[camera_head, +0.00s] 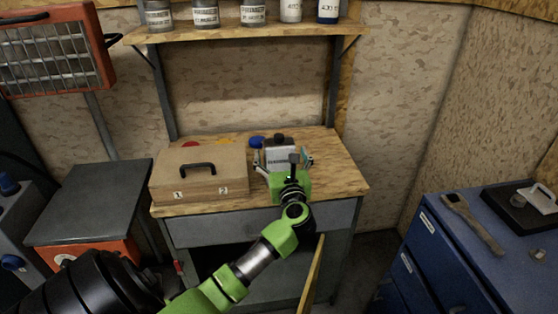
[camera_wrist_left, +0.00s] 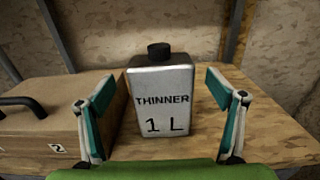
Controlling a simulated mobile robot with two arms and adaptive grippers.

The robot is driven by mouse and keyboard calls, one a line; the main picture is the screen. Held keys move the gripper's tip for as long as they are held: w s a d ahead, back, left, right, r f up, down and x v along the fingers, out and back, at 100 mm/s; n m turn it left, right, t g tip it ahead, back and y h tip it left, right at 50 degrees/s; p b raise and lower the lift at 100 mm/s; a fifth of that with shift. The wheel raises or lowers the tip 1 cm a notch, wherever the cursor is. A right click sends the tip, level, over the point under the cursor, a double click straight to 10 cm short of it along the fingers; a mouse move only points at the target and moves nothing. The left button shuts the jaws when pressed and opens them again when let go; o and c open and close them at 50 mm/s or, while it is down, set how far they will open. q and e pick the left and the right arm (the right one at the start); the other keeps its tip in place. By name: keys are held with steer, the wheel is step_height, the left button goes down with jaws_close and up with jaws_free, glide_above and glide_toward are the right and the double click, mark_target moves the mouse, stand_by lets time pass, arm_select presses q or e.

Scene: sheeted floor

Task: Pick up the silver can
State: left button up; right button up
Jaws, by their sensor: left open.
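The silver can (camera_wrist_left: 162,105) stands upright on the wooden workbench, with a black cap and the words "THINNER 1 L" on its front. In the head view the can (camera_head: 279,156) is near the bench's middle, partly hidden by my left gripper. My left gripper (camera_head: 284,162) is open in front of the can. In the left wrist view its two teal-padded fingers (camera_wrist_left: 163,110) stand left and right of the can, with a gap visible on each side. My right gripper is not in view.
A wooden case (camera_head: 199,173) with a black handle sits on the bench left of the can. A shelf (camera_head: 240,32) with several cans hangs above. The bench (camera_head: 338,180) is clear on the right. A blue cabinet (camera_head: 480,250) holding tools stands at right.

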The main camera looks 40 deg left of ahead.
arm_select(q)
steer(key=x, duration=0.3)
steer(key=p+x, duration=0.1)
steer(key=shift+w+a+f, duration=0.2)
steer(key=shift+a+f, duration=0.05)
steer(key=shift+f, duration=0.05)
steer(key=c, duration=2.1)
steer(key=shift+r, duration=0.2)
steer(key=shift+c, duration=0.3)
